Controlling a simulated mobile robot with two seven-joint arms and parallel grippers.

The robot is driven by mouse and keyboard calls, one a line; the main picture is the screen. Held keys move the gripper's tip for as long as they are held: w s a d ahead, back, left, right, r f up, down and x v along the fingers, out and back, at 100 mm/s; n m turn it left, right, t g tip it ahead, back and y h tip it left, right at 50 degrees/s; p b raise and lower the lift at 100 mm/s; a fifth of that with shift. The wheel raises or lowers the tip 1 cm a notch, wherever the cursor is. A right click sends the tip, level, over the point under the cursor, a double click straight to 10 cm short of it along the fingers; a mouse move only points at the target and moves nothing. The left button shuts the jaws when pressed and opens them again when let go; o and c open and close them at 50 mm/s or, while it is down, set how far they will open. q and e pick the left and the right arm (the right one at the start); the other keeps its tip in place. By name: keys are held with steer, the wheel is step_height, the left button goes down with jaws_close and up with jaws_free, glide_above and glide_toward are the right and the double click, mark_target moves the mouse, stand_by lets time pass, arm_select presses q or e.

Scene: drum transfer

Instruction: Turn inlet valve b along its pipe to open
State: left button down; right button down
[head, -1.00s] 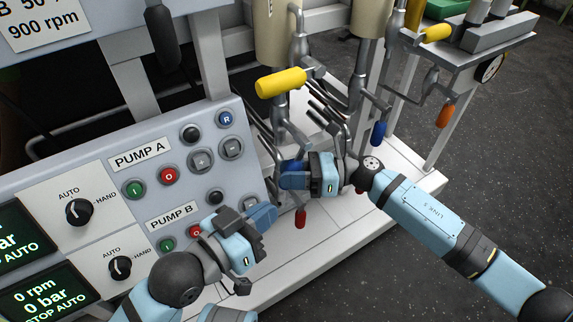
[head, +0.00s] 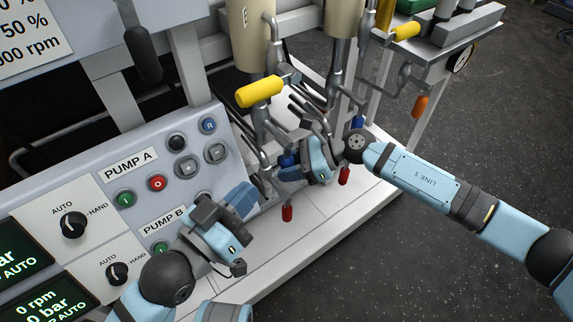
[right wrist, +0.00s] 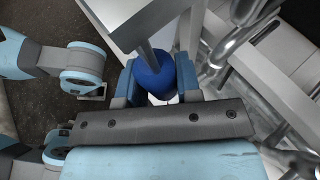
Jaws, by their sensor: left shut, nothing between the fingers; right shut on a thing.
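A blue valve handle (head: 287,160) hangs among the grey pipes right of the pump panel. My right gripper (head: 288,172) is shut on it. The right wrist view shows the rounded blue grip (right wrist: 153,76) between the two fingers, at the end of a flat grey lever. I read no label on this valve, so I cannot tell from a marking whether it is inlet valve b. My left gripper (head: 243,198) is shut and empty, in front of the right end of the panel, apart from the valves. The right gripper partly hides the handle in the head view.
Near the right gripper are a yellow handle (head: 260,91), a second blue handle (head: 358,121) and red handles (head: 287,213) (head: 344,176). The pump panel (head: 135,190) with buttons and knobs is on the left. Grey floor (head: 450,130) lies open at the right.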

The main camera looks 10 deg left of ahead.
steer(key=shift+w+d, duration=0.1)
steer(key=c, duration=0.8)
jaws_free()
arm_select(q)
steer(key=shift+s+a+r+t+p, duration=0.1)
steer(key=shift+r+t+p, duration=0.25)
steer(key=shift+r+p, duration=0.4)
steer(key=shift+s+a+r+t+p, duration=0.1)
steer(key=shift+r+t+p, duration=0.35)
steer(key=shift+r, duration=0.45)
arm_select(e)
steer(key=v, duration=1.3)
steer(key=shift+d+r, duration=0.25)
steer(key=shift+d, duration=0.05)
